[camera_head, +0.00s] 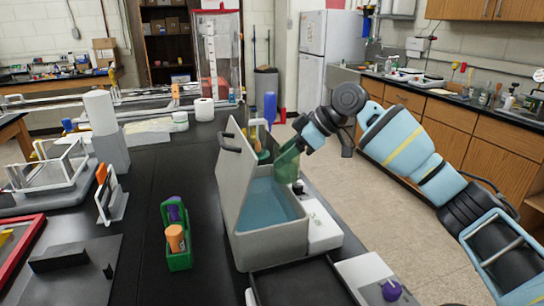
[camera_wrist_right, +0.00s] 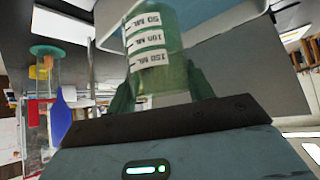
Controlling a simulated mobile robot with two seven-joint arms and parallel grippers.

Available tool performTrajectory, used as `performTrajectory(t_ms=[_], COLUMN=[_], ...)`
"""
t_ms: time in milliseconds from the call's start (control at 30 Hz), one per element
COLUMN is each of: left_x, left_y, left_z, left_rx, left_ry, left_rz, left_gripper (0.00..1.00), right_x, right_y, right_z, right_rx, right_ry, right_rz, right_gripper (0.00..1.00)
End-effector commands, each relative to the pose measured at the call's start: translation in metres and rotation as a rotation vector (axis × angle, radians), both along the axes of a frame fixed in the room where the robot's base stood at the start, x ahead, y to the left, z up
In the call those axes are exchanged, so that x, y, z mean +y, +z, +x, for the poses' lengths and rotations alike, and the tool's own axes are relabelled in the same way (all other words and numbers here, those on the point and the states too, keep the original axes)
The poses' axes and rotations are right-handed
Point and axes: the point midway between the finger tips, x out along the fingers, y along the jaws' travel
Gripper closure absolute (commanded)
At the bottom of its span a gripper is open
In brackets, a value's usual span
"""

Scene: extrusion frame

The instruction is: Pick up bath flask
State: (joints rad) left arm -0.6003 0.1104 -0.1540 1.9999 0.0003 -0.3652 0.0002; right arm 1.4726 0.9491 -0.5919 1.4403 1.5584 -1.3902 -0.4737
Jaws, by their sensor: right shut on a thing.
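The bath flask, a translucent green vessel (camera_head: 287,165), is at the right side of the grey water bath (camera_head: 270,238), which holds blue water (camera_head: 268,203). The bath's lid stands open on the left. In the right wrist view the flask (camera_wrist_right: 152,45) shows white labels reading 50, 100 and 150 ML. My right gripper (camera_head: 297,152) is shut on the flask, its dark fingers on either side of it in the wrist view (camera_wrist_right: 160,90). I cannot tell whether the flask's lower end touches the water. My left gripper is out of view.
A green holder (camera_head: 178,250) with an orange-capped item stands left of the bath on the black bench (camera_head: 150,180). A white device with a purple knob (camera_head: 390,290) is at the front right.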

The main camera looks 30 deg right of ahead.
Motion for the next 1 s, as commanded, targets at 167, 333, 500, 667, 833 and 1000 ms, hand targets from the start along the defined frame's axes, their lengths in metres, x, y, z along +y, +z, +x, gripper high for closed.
performTrajectory(t_ms=[167, 333, 500, 667, 833, 1000], left_x=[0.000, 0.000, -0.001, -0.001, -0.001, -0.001], left_y=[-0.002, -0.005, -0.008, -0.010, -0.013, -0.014], left_z=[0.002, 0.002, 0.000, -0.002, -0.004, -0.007], left_rx=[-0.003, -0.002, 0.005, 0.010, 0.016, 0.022], left_ry=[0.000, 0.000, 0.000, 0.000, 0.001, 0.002], left_rz=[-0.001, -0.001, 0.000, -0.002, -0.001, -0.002], left_gripper=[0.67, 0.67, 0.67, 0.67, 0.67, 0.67], right_x=[-0.022, -0.042, -0.061, -0.078, -0.093, -0.105], right_y=[-0.002, -0.001, -0.001, 0.000, 0.000, 0.000], right_z=[-0.005, -0.011, -0.016, -0.020, -0.024, -0.027], right_rx=[0.001, 0.001, 0.001, -0.001, -0.001, -0.001], right_ry=[-0.002, -0.002, -0.002, -0.001, -0.001, -0.001], right_rz=[0.000, 0.000, 0.000, 0.001, 0.000, 0.000], right_gripper=[0.72, 0.72, 0.72, 0.72, 0.72, 0.72])
